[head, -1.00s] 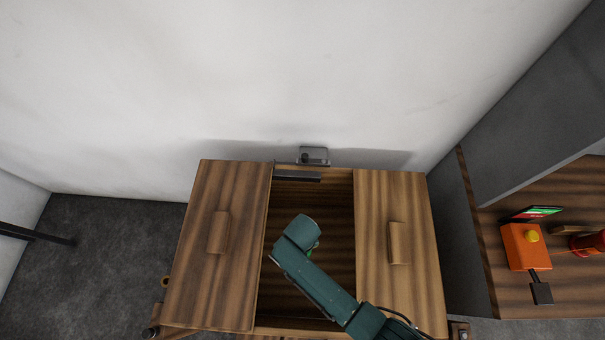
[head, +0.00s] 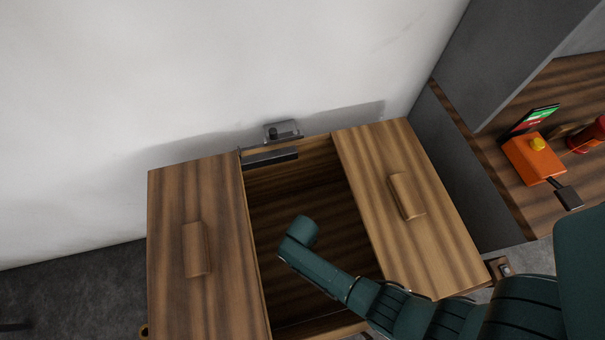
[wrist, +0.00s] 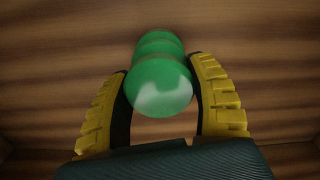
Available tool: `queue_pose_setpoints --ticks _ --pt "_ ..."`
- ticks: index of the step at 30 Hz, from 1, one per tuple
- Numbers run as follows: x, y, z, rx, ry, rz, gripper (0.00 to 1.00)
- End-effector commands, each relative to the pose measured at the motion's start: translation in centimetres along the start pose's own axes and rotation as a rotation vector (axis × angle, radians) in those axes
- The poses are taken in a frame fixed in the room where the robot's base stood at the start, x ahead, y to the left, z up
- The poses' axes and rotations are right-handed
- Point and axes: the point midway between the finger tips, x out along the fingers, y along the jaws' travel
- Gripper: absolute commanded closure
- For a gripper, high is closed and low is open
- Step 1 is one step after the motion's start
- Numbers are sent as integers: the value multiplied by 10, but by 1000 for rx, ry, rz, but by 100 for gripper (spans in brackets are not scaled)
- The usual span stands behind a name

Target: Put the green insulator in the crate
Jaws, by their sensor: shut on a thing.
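The green insulator (wrist: 160,88), glossy with rounded stacked bulges, is between the two yellow, dark-padded fingers of my gripper (wrist: 159,65) in the wrist view. My gripper is shut on it. Brown wood grain fills the background behind it. In the head view my arm reaches over the open middle of a wooden box (head: 195,300); the wrist hides the fingers and the insulator there. I cannot tell whether the insulator touches the wood. No separate crate can be made out; whether this box is the crate is unclear.
Flat wooden panels with handles (head: 196,250) (head: 405,195) flank the opening. A small grey fitting (head: 283,132) is at the back, by the white wall. On the right, a wooden surface holds an orange box (head: 534,158) with a yellow knob and a red object (head: 588,135).

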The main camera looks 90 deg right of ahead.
Motion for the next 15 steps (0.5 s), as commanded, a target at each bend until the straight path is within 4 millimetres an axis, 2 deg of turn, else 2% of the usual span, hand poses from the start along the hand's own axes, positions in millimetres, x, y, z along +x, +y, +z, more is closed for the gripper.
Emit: queue_pose_setpoints --ticks 1,11,12,15 --pt "7 -1 -1 0 3 -1 82" --pt "9 0 -1 -1 2 0 82" --pt "8 0 0 -1 0 0 35" --pt "8 0 0 -1 0 0 16"
